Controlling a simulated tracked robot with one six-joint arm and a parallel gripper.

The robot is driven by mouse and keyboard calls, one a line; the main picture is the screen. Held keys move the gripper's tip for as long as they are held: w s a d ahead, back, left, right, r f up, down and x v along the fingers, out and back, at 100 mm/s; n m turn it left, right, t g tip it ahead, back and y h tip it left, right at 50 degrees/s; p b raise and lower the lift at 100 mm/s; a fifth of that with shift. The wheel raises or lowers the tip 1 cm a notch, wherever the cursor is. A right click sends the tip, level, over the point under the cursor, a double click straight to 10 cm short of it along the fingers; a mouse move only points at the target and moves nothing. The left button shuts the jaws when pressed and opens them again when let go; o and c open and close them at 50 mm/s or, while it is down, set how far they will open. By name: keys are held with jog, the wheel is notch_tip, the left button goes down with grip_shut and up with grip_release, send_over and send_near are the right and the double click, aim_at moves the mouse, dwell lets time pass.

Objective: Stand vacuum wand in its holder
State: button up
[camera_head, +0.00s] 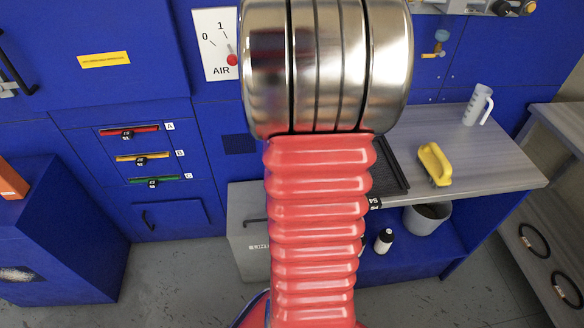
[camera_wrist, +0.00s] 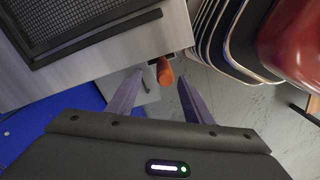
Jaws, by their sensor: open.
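My gripper (camera_wrist: 161,78) is open, its two grey-purple fingers spread apart in the wrist view. A rounded orange piece (camera_wrist: 165,72) shows between and beyond the fingertips, close to the worktop's edge. Nothing shows the fingers touching it. I cannot tell whether it is part of the vacuum wand. No vacuum wand or holder can be made out for certain in either view. In the head view my red ribbed arm cover and metal arm segments hide the middle of the scene, and my gripper is not visible there.
A grey box (camera_head: 248,245) stands left of my arm.

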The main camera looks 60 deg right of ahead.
notch_tip(320, 180, up, 13)
jog(key=shift+r, duration=0.15)
dwell(0.4)
dwell(1.1)
jog(key=w+a+r+m+t, duration=0.1)
jog(key=a+r+t, duration=0.1)
jog(key=a, duration=1.4)
jog(key=w+a+r+m+t, duration=0.1)
jog(key=w+a+r+t, duration=0.1)
jog(key=a, duration=1.4)
jog(key=shift+r+m+t, duration=0.4)
jog(key=shift+r+t, duration=0.25)
jog(key=shift+t, duration=0.15)
